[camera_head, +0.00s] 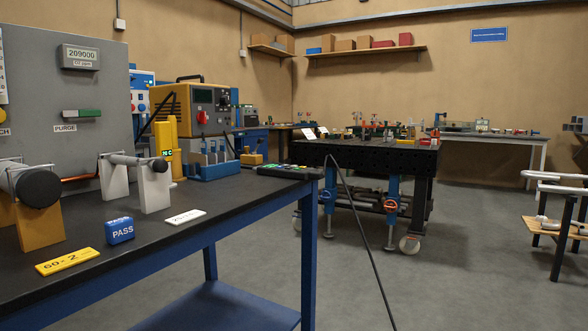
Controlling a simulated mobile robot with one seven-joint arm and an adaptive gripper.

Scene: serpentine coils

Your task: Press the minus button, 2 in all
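My gripper is not in this view. No button with a readable minus sign shows. A flat dark panel with small green and pale keys (283,171) lies at the far right corner of the bench; its key markings are too small to read. A yellow and black machine (190,108) with a small screen and a red knob (202,117) stands on the bench behind a yellow upright unit with a green display (167,150). Whether either carries the minus button, I cannot tell.
The dark bench top (215,200) holds tubes on stands (120,185), a blue PASS block (119,230), a yellow label plate (67,261) and a white label (185,217). A wheeled black table (385,155) stands behind. A thin black line (362,245) crosses the open grey floor.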

